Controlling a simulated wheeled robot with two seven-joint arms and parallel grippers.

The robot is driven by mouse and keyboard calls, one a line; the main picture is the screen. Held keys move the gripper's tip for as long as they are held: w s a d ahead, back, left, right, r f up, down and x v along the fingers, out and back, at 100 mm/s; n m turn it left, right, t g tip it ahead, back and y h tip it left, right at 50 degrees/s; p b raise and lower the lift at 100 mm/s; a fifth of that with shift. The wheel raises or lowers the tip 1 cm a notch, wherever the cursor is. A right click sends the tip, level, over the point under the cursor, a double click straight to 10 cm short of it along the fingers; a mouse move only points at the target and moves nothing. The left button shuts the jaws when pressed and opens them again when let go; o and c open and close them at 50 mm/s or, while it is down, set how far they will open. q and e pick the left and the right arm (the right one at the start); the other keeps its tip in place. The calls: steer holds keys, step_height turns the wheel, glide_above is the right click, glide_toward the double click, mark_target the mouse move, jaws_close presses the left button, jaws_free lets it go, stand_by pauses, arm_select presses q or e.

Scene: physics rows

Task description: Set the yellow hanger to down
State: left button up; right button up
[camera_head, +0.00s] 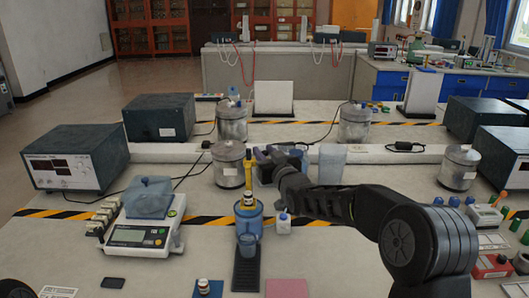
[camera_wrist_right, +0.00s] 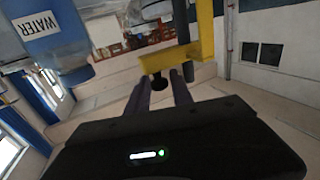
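The yellow hanger (camera_head: 248,172) stands upright in the head view, just above a blue container (camera_head: 249,211). In the right wrist view its yellow bracket (camera_wrist_right: 205,40) crosses the top middle, with a dark round knob (camera_wrist_right: 161,83) at its lower end. My right gripper (camera_head: 264,153) is beside the hanger's upper part, to its right. In the right wrist view the two purple fingers of the right gripper (camera_wrist_right: 160,82) are apart, with the knob showing between them. Contact cannot be told. My left gripper is not in view.
A scale (camera_head: 136,236) stands left of the hanger, with metal canisters (camera_head: 229,164) behind it. A small white bottle (camera_head: 284,223) is close under my right arm. A dark pad (camera_head: 246,277) lies in front. A bottle labelled WATER (camera_wrist_right: 45,30) shows in the wrist view.

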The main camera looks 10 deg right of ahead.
jaws_close()
stand_by(1.2)
